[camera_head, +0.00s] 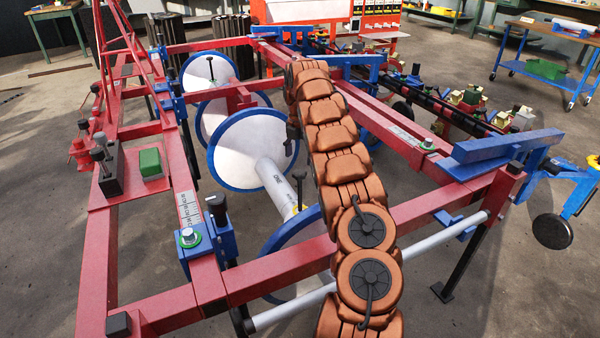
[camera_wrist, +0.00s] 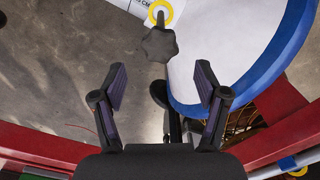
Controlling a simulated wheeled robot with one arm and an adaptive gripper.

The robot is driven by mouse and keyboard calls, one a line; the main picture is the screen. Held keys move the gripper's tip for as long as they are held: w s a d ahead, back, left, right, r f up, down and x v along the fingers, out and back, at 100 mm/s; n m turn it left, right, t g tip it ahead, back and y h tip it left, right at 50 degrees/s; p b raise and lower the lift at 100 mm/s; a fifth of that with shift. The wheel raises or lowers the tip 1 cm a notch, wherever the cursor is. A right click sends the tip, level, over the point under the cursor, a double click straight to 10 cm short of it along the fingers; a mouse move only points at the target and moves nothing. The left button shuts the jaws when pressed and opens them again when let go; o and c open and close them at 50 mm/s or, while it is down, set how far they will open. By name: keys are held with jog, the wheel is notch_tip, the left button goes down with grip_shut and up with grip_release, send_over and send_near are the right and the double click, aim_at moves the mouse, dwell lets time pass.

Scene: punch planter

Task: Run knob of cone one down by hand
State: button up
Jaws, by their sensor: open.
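A black lobed knob (camera_wrist: 160,43) stands on a short rod above a yellow ring (camera_wrist: 160,12) in the wrist view. My gripper (camera_wrist: 160,80) is open and empty; the knob shows beyond its fingertips, centred on the gap, not gripped. A white disc with a blue rim (camera_wrist: 290,45) lies right of the knob. In the head view, what looks like the same knob (camera_head: 300,176) stands over the yellow ring on a white tube (camera_head: 278,186) with unclear lettering. The tube joins a blue-rimmed white disc (camera_head: 248,148). My arm hides most of my gripper there.
A red frame (camera_head: 275,268) surrounds the discs. Another black knob on a rod (camera_head: 210,59) stands by the rear disc. A blue clamp (camera_head: 208,240) with a black post sits on the left beam. A green block (camera_head: 150,163) lies on a left plate.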

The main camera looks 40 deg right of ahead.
aim_at(299, 172)
notch_tip(299, 172, down, 6)
jog(key=shift+s+f+b, duration=0.1)
jog(key=shift+f+b, duration=0.05)
jog(key=shift+b, duration=0.6)
jog(key=c, duration=1.2)
jog(key=shift+o, duration=0.2)
jog(key=shift+m+p, duration=0.3)
jog(key=shift+p, duration=0.1)
